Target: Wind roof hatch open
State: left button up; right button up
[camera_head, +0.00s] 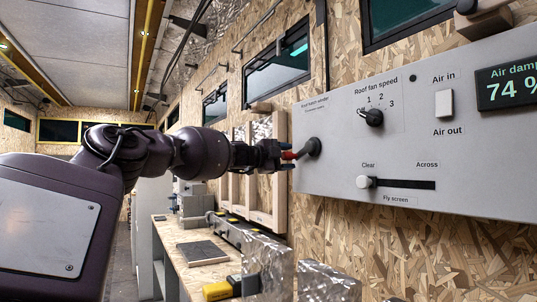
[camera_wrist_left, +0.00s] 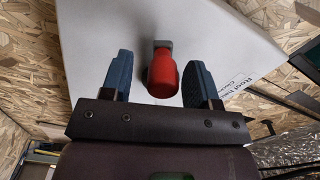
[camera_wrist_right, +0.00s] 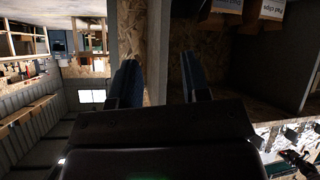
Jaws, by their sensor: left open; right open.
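The roof hatch winder, a dark hub (camera_head: 312,147) with a red handle (camera_head: 289,155), sits at the left end of the grey control panel (camera_head: 330,180). Its label reads like "Roof hatch winder". My left gripper (camera_head: 280,154) is at the red handle. In the left wrist view the red handle (camera_wrist_left: 163,74) stands between the two blue fingers of my left gripper (camera_wrist_left: 160,82), with gaps on both sides. The left gripper is open. My right gripper (camera_wrist_right: 158,85) is open and empty in the right wrist view. The roof hatch cannot be made out.
The panel also carries a fan speed knob (camera_head: 372,117), an air in/out switch (camera_head: 444,103), a fly screen slider (camera_head: 366,182) and a display (camera_head: 508,86). Below are a wooden bench (camera_head: 172,262) and a yellow-ended tool (camera_head: 218,290). Boxes (camera_wrist_right: 268,10) show in the right wrist view.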

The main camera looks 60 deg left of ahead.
pick_arm(q)
jog(key=s+p, duration=1)
jog(key=p, duration=0.2)
jog(key=shift+a+r, duration=0.25)
jog(key=shift+a, duration=0.1)
pick_arm(e)
jog(key=r, duration=0.1)
jog(key=s+r+m, duration=0.1)
jog(key=r, duration=0.1)
jog(key=d+r+m, duration=0.1)
jog(key=r, duration=0.1)
jog(key=shift+s+r+g+h, duration=0.25)
jog(key=shift+s+g+h, duration=0.05)
pick_arm(q)
jog(key=shift+f, duration=0.1)
pick_arm(e)
jog(key=shift+w+d+r, duration=0.1)
jog(key=shift+w, duration=0.05)
